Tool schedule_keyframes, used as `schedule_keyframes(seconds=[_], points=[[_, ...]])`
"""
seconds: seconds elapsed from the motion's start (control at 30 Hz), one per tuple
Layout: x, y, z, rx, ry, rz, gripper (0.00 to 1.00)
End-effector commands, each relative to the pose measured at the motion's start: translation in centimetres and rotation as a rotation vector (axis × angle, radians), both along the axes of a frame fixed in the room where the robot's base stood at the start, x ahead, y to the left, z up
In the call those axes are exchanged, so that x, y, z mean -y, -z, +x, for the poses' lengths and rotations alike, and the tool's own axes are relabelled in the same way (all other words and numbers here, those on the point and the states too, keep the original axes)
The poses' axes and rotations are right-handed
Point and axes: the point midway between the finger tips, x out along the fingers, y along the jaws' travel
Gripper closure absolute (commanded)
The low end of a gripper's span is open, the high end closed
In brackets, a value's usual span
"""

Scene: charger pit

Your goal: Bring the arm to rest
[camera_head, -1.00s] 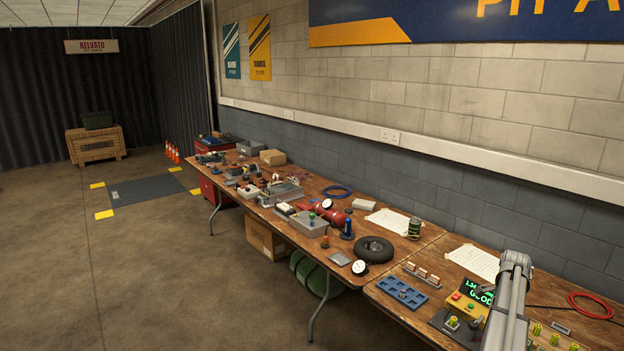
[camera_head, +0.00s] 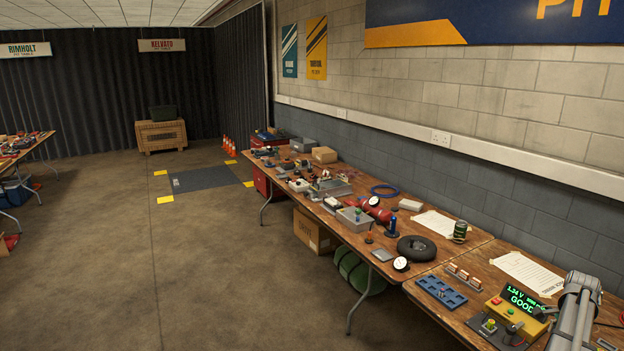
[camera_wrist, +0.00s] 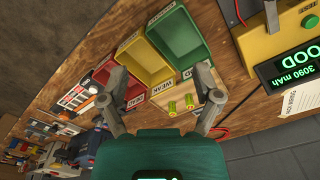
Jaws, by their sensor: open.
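My arm (camera_head: 575,312) stands over the near right part of the bench in the head view, where its gripper is cut off or hidden. In the wrist view my gripper (camera_wrist: 164,78) has its two fingers spread apart, with nothing between the tips held. Beyond the fingers lies a wooden block (camera_wrist: 205,92) with green cells (camera_wrist: 180,104) in it. Green (camera_wrist: 183,38), yellow (camera_wrist: 147,60) and red (camera_wrist: 118,72) trays sit past it.
A yellow tester (camera_head: 512,310) with a lit display reading GOOD stands near the arm. It also shows in the wrist view (camera_wrist: 275,40). A blue tray (camera_head: 441,292), tyre (camera_head: 416,248) and several tools crowd the benches. The floor (camera_head: 210,270) on the left is open.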

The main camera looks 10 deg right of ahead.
Motion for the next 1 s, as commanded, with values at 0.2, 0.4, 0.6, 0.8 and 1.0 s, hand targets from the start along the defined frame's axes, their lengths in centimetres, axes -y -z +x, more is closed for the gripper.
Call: schedule_keyframes(seconds=[0.2,0.4,0.6,0.8,1.0], points=[[-1.3,0.0,0.8,0.000,-0.034,0.000,0.18],[-3.1,0.1,2.0,0.000,-0.083,0.000,0.18],[-6.1,0.1,3.7,0.000,-0.162,0.000,0.18],[-10.8,0.2,6.1,0.000,-0.284,0.000,0.18],[-17.6,0.3,8.9,0.000,-0.464,0.000,0.18]])
